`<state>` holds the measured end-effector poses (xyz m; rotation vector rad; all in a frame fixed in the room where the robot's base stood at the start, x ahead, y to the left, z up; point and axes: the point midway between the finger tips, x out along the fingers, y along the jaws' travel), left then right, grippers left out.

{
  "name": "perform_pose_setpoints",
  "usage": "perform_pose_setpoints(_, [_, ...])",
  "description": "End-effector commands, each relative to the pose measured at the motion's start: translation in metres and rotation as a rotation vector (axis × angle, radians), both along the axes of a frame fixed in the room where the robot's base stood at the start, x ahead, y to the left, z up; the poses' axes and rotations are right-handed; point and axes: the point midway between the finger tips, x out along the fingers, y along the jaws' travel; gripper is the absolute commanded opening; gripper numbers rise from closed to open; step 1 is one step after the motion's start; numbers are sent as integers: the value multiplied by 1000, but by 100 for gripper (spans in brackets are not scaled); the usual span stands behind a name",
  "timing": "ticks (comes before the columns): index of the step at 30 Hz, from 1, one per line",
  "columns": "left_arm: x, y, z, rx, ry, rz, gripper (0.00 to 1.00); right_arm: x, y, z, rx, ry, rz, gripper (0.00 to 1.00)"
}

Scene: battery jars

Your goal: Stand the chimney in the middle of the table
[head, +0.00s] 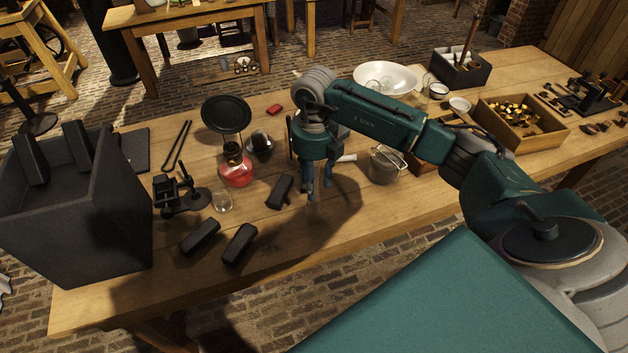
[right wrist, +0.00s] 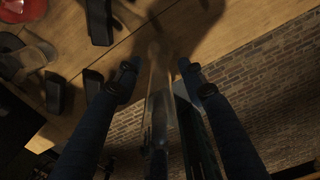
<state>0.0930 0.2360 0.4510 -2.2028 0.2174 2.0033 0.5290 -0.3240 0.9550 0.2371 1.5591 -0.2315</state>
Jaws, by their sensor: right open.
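In the right wrist view, a clear glass tube (right wrist: 160,95), which looks like the chimney, shows between the fingers of my right gripper. In the head view, the right gripper (head: 318,190) points down over the middle of the table (head: 370,215), with its fingers apart. The gripper and arm largely hide the glass there. In the right wrist view, the open fingers (right wrist: 158,75) lie on either side of the tube. I cannot tell whether they touch it, or whether its foot rests on the wood. My left gripper is in neither view.
Black blocks (head: 240,243) lie at the front left, near a small glass (head: 222,201) and a red lamp base (head: 236,171). A dark box (head: 120,210) stands far left.

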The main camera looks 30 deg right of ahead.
Motion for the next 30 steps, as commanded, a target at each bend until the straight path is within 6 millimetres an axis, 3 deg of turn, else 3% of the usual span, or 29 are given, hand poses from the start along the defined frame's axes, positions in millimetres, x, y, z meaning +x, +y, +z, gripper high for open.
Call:
perform_pose_setpoints(2, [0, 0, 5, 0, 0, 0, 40, 0, 0, 6, 0, -1, 0, 40])
perform_pose_setpoints(5, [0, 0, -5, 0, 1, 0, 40, 2, 0, 14, 0, -4, 0, 40])
perform_pose_setpoints(19, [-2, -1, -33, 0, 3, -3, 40, 1, 0, 107, 1, -4, 1, 40])
perform_pose_setpoints(24, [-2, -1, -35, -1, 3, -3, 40, 0, 0, 121, 0, 0, 0, 40])
perform_pose_setpoints(30, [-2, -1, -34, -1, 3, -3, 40, 0, 0, 123, 1, 2, 0, 40])
